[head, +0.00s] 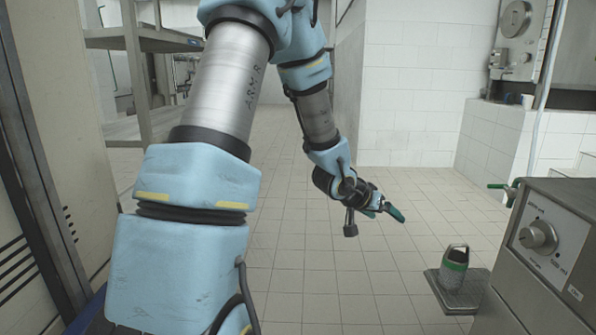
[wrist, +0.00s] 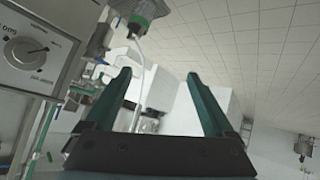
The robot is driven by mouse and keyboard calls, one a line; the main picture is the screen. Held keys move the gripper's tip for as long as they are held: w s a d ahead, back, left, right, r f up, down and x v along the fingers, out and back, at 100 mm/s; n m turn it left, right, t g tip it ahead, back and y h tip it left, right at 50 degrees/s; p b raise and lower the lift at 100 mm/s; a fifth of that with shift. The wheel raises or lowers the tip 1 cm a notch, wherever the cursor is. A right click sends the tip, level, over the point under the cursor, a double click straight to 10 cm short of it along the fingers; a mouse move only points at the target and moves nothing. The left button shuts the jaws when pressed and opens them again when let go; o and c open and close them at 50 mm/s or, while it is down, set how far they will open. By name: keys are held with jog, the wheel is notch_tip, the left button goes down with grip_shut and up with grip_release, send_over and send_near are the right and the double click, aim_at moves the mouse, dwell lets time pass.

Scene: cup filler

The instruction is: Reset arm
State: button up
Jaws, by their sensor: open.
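My gripper (head: 394,213) is at the end of my blue-padded arm, over the tiled floor in the middle of the head view. In the wrist view my gripper (wrist: 162,78) shows two dark green fingers standing wide apart, with nothing between them. A metal cup with a green band (head: 455,257) stands on a flat dark plate (head: 433,280) at the lower right. The gripper is to the left of the cup and well apart from it.
A grey machine with a dial (head: 540,238) stands at the right edge; the dial machine also shows in the wrist view (wrist: 28,48). A metal shelf rack (head: 140,42) is at the left. Tiled floor (head: 325,285) is clear in the middle. A white tiled wall (head: 410,90) stands behind.

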jog(key=a+r+n+y+p, duration=0.2)
jog(key=a+r+y, duration=0.2)
jog(key=a, duration=0.9)
jog(key=s+a+r+n+g+y+p, duration=0.2)
jog(key=s+a, duration=0.5)
jog(key=a, duration=0.1)
jog(key=s+a+r+n+g+y+p, duration=0.1)
jog(key=s+a+r+n+g+y, duration=0.1)
jog(key=s+a, duration=0.6)
jog(key=shift+r+p, duration=0.4)
jog(key=shift+r, duration=0.1)
